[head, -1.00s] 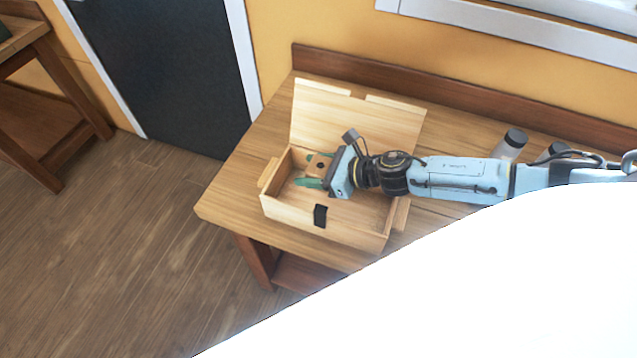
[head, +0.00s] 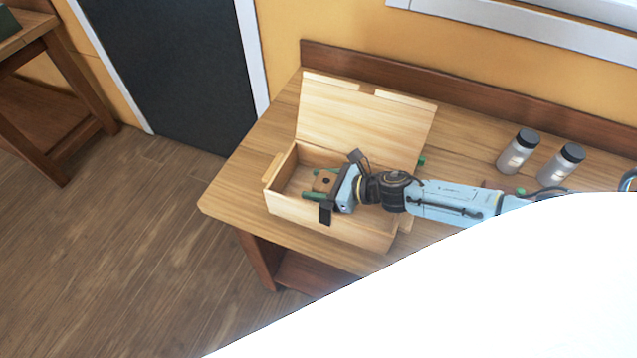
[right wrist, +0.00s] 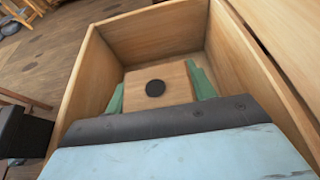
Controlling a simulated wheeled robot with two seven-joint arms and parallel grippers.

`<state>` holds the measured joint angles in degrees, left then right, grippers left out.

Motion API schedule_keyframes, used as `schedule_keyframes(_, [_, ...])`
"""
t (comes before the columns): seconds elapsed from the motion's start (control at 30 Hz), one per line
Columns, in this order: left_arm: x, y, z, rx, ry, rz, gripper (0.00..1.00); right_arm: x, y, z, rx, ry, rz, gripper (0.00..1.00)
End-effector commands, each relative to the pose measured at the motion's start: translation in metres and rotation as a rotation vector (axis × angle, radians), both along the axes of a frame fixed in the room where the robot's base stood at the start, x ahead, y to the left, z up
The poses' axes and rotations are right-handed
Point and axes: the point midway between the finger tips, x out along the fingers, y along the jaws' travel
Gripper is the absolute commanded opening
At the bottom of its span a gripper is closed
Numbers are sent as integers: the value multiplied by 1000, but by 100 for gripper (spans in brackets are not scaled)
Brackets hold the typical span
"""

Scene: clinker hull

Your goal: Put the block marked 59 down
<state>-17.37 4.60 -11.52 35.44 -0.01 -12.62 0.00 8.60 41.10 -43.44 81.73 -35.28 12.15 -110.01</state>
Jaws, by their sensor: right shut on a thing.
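My right gripper (head: 318,184) is shut on a small light-wood block (head: 324,182), its green fingers on either side. The block bears a black round spot, clear in the right wrist view (right wrist: 172,80); no number can be read. The gripper and block are over or within the left part of an open wooden box (head: 290,209), near its front wall. In the right wrist view the box walls (right wrist: 150,38) rise around the block. Whether the block touches the box floor, I cannot tell. My left gripper is not in view.
The box stands on a wooden table (head: 232,190), its lid (head: 345,110) raised at the back. A black latch (head: 326,212) is on the front wall by the gripper. Two grey bottles with black caps (head: 517,152) (head: 561,164) stand to the right. Table left of the box is clear.

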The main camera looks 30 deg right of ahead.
Motion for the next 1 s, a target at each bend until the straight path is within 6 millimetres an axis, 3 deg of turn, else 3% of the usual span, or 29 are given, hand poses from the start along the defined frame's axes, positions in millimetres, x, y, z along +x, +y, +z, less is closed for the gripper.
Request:
schedule_keyframes(0.3, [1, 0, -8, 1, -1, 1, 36, 0, 0, -7, 1, -1, 1, 30])
schedule_keyframes(0.33, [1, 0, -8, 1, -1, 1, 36, 0, 0, -7, 0, 0, 1, 56])
schedule_keyframes(0.5, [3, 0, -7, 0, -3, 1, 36, 0, 0, -7, 0, 0, 1, 76])
schedule_keyframes(0.8, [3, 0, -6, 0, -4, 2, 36, 0, 0, -6, 0, 0, 0, 76])
schedule_keyframes(1.0, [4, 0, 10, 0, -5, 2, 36, 0, 0, 10, 0, 0, 0, 76])
